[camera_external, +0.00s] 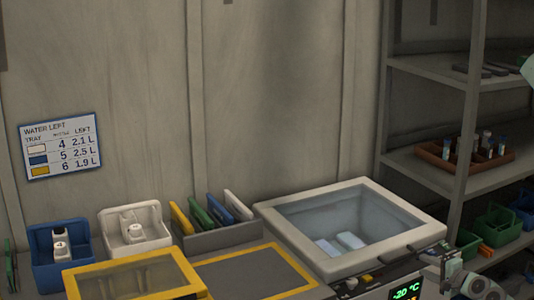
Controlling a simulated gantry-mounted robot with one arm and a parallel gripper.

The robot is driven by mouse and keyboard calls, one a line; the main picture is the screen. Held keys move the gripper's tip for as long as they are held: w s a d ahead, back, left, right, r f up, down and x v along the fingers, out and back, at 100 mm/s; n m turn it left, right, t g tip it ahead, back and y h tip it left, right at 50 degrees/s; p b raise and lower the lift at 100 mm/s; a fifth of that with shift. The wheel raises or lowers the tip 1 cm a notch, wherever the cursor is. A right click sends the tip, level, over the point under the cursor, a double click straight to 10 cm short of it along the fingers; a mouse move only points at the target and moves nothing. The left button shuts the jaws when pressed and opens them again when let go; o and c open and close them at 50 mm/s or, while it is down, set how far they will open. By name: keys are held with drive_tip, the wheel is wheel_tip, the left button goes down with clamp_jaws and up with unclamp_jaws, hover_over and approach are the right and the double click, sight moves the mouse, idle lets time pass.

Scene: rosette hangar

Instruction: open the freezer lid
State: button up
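The freezer lid (283,229) is a pale frame around a clear pane, lying over the freezer at the lower right. It looks shut. Pale packs (340,243) show through the pane. The freezer's front carries a green display (407,291) reading about -20 °C. Grey jointed parts that look like the end of my arm, with my gripper (444,256), are at the freezer's front right corner. The fingers are small and dark there, so I cannot tell whether they are open or touch the lid.
A yellow-framed clear cover (135,278) and a yellow-bordered grey mat (255,272) lie left of the freezer. Behind them stand a blue tray (60,268), a white tray (135,239) and a rack of coloured panels (222,238). Shelving (440,172) with a brown vial tray (465,158) stands right.

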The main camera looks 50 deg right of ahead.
sight(406, 258)
drive_tip(key=b+x, duration=0.1)
drive_tip(key=x, duration=0.9)
drive_tip(key=shift+w+d+f+b, duration=0.15)
drive_tip(key=shift+w+f+b, duration=0.05)
drive_tip(key=shift+w+b, duration=0.2)
drive_tip(key=shift+c, duration=0.3)
clamp_jaws()
idle(0.7)
